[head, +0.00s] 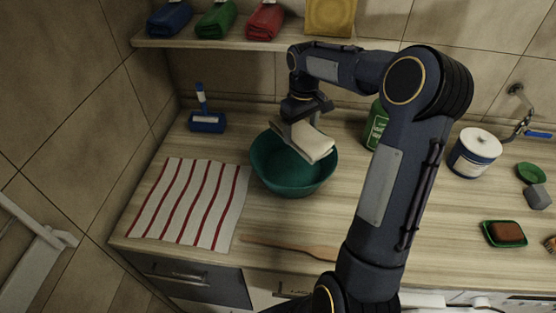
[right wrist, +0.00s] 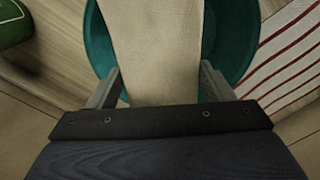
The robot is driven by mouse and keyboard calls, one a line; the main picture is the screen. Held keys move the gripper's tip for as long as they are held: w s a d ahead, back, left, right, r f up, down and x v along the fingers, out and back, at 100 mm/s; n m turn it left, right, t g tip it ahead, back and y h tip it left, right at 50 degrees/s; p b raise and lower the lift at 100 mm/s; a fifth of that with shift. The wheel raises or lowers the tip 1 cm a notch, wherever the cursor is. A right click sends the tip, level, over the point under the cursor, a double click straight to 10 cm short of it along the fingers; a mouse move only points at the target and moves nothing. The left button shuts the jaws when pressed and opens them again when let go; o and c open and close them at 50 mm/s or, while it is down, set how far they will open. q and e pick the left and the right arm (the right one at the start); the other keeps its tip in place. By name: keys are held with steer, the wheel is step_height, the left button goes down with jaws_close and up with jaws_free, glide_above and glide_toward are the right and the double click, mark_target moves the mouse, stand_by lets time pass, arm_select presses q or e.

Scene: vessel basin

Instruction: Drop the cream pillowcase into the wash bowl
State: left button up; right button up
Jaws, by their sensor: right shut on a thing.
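The cream pillowcase (head: 311,142) is a folded cloth held over the right part of the teal wash bowl (head: 290,178), which stands on the wooden counter. My right gripper (head: 298,125) is shut on the pillowcase, above the bowl's back rim. In the right wrist view the pillowcase (right wrist: 158,50) lies between the two fingers (right wrist: 160,88) and covers the middle of the bowl (right wrist: 230,45). Whether the cloth touches the rim I cannot tell. My left gripper is not in view.
A red-striped towel (head: 190,203) lies left of the bowl, with a blue brush (head: 206,121) behind it. A green bottle (head: 376,125) stands to the right. A wooden spoon (head: 290,247) lies in front. A shelf (head: 235,42) with folded cloths runs above.

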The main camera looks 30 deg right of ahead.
steer(key=shift+f, duration=0.5)
step_height(320, 180, down, 5)
steer(key=b, duration=0.2)
steer(key=shift+b, duration=0.3)
steer(key=shift+r, duration=0.1)
steer(key=o, duration=1.3)
step_height(320, 180, up, 6)
steer(key=shift+r+b, duration=0.25)
steer(key=shift+b, duration=0.3)
steer(key=shift+r, duration=0.7)
